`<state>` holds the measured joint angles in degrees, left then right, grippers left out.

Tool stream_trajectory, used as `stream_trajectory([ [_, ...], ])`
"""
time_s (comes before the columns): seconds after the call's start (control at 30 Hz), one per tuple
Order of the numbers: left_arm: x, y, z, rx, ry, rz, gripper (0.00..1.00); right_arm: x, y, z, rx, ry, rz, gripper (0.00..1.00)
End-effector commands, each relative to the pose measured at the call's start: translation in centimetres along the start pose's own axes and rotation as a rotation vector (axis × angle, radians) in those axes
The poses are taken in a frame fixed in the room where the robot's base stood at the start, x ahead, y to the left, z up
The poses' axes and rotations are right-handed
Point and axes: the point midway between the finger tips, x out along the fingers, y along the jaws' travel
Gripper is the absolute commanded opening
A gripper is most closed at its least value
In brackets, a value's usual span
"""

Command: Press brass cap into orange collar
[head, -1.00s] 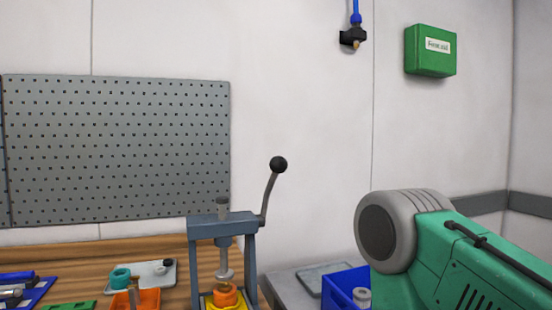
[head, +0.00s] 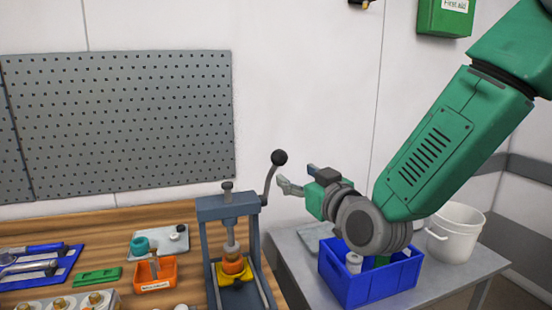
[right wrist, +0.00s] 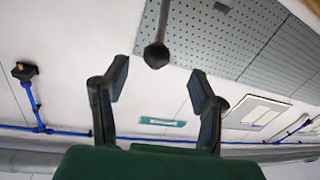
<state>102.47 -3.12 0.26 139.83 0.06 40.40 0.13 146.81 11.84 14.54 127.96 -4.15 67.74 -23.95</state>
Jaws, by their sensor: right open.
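The blue-grey hand press (head: 228,207) stands on the wooden bench, with its lever (head: 268,185) raised and ending in a black knob (head: 279,157). The orange collar (head: 233,266) sits in the yellow fixture (head: 236,279) under the ram. The ram is just above or touching the collar's top; I cannot tell which. The brass cap is not clearly distinguishable there. My right gripper (head: 298,179) is open and empty, just right of the lever and apart from it. In the right wrist view the knob (right wrist: 157,55) shows between the open fingers. My left gripper is out of view.
A blue crate (head: 372,282) with small parts stands on the grey side table, with a white bucket (head: 456,232) behind. An orange bin (head: 155,275), a light tray (head: 160,241) and a blue tool tray (head: 38,268) lie left of the press. A pegboard (head: 117,125) hangs behind.

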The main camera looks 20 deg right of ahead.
Motion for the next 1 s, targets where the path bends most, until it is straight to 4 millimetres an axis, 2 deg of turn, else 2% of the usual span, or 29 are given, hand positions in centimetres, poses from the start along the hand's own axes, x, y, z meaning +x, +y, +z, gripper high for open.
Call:
stream_trajectory([
  [0.2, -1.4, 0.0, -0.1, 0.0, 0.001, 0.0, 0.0, 4.8, 0.0, -0.2, 0.001, 0.0, 0.0, 0.52],
  [0.4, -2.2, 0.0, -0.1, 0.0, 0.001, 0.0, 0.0, 8.3, 0.0, -0.1, 0.0, 0.0, 0.0, 0.52],
  [0.6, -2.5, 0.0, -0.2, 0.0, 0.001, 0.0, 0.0, 9.9, -0.1, -0.1, 0.0, 0.0, -0.001, 0.52],
  [0.9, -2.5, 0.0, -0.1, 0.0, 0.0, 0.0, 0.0, 10.2, -0.1, 0.0, 0.001, -0.001, -0.001, 0.52],
  [0.93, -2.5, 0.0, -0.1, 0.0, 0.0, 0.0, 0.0, 10.2, -0.1, 0.0, 0.001, -0.001, -0.001, 0.49],
  [1.0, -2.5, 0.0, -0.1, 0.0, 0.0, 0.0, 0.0, 10.2, 0.0, 0.0, 0.001, -0.001, -0.001, 0.24],
])
